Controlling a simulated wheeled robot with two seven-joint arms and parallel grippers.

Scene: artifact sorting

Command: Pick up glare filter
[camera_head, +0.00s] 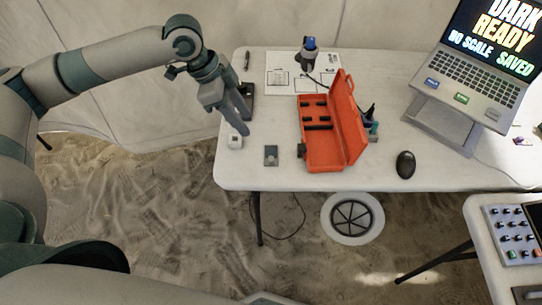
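My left gripper (244,124) hangs over the left edge of the white table, fingers pointing down and apart, with nothing seen between them. A small dark flat square piece (271,155) lies on the table to the right of the fingertips; it may be the glare filter, but I cannot tell for sure. A small white block (235,142) sits just below the fingertips in the picture. A dark object (246,97) lies behind the fingers, partly hidden by them. My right gripper is not in view.
An open orange case (322,150) with dark slots stands mid-table. Behind it are a printed sheet (282,78) and a blue-topped device (309,47). A black mouse (405,164) and a laptop on a stand (466,82) are at right. A control panel (512,236) sits on another table.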

